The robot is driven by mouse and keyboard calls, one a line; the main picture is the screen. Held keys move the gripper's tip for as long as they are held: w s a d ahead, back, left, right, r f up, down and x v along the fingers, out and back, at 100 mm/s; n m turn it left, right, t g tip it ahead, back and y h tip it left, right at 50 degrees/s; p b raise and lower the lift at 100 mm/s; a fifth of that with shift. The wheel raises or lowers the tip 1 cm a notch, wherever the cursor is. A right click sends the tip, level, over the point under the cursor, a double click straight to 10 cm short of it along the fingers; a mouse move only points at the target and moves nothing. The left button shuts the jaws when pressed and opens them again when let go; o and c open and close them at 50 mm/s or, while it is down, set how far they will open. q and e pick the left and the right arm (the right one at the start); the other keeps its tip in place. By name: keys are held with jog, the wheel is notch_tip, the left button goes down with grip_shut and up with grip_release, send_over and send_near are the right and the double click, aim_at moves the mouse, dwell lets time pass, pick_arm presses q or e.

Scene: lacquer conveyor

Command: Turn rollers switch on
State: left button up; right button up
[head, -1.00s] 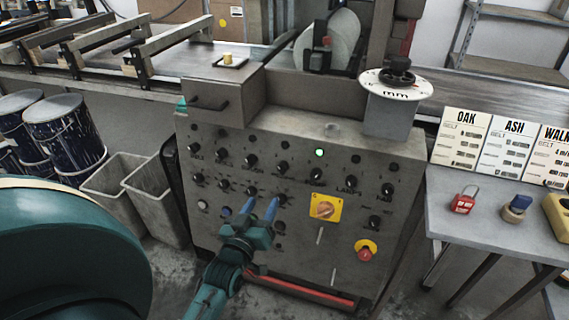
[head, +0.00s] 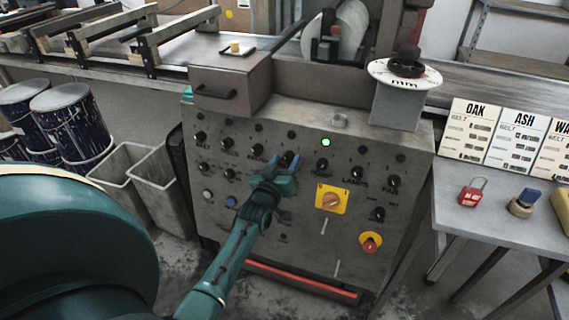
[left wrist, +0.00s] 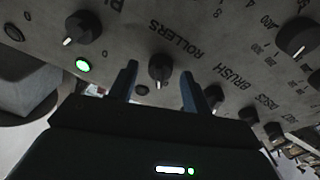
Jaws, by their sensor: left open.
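The ROLLERS switch is a dark round knob with a white pointer line (left wrist: 160,69) in the left wrist view, beside its printed label. A small dark lamp (left wrist: 142,90) sits near it. My left gripper (head: 281,163) is open at the upper knob row of the grey control panel (head: 285,222). In the left wrist view its two fingers stand on either side of the ROLLERS knob; I cannot tell whether they touch it. In the head view the gripper largely covers this knob. My right gripper is not in view.
A neighbouring knob (left wrist: 83,28) has a lit green lamp (left wrist: 82,65), also visible in the head view (head: 325,142). The BRUSH knob (left wrist: 212,96) is close on the other side. A yellow-plated rotary switch (head: 332,199) and red stop button (head: 369,243) sit lower right.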

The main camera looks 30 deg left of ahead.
pick_arm(q)
jog(key=c, duration=1)
jog(key=shift+o, duration=0.2)
